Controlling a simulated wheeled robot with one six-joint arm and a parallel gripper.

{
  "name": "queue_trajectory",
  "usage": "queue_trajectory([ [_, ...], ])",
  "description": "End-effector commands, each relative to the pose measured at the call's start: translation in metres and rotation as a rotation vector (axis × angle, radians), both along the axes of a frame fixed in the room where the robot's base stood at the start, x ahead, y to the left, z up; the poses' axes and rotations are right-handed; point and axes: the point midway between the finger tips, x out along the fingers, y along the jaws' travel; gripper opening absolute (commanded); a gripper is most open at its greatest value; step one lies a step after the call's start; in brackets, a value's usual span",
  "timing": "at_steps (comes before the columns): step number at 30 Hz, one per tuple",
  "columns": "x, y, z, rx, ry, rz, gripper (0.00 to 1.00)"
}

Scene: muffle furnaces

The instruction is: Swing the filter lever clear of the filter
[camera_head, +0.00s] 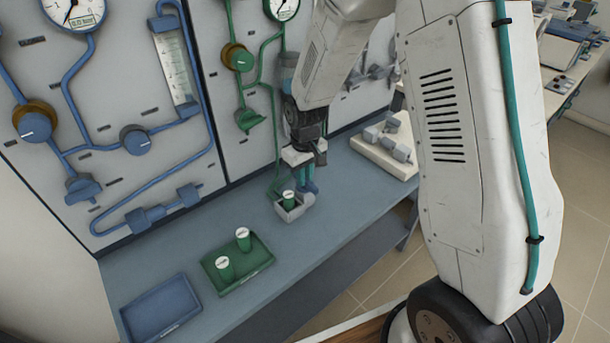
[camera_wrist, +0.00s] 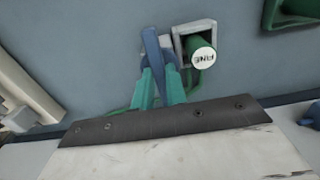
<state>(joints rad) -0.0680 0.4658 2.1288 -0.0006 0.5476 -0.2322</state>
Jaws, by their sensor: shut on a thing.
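The filter (camera_wrist: 201,58) is a green cylinder with a white cap marked FINE. It sits upright in a square grey holder (camera_wrist: 181,36), and it also shows in the head view (camera_head: 288,199) on the bench below the panel. The filter lever (camera_wrist: 151,45) is a blue bar beside the filter, on its left in the wrist view. A small gap shows between bar and cap there. My gripper (camera_wrist: 161,76) has teal fingers, shut on the blue lever. In the head view my gripper (camera_head: 306,184) is just right of the holder, and the lever is hard to make out.
A green tray (camera_head: 248,278) holds two more white-capped green cylinders. An empty blue tray (camera_head: 160,308) lies to its left. A pale block with grey fittings (camera_head: 385,150) stands at the right. The wall panel with pipes and gauges (camera_head: 110,95) rises close behind. Bench front is clear.

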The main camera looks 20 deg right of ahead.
Motion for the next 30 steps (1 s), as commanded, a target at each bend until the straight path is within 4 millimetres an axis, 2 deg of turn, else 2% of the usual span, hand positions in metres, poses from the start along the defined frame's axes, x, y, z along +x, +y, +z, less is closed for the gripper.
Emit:
queue_trajectory([
  [9,0.001,0.0,0.001,0.001,-0.004,-0.003,0.0],
  [10,0.001,0.0,0.001,0.001,-0.004,-0.003,0.16],
  [12,0.001,0.0,0.001,0.001,-0.003,-0.003,0.35],
  [22,0.001,0.0,0.003,0.001,-0.003,-0.002,0.35],
  [26,0.001,0.0,0.019,0.001,-0.005,-0.002,0.35],
  [30,0.002,0.0,0.045,0.001,-0.007,-0.002,0.35],
])
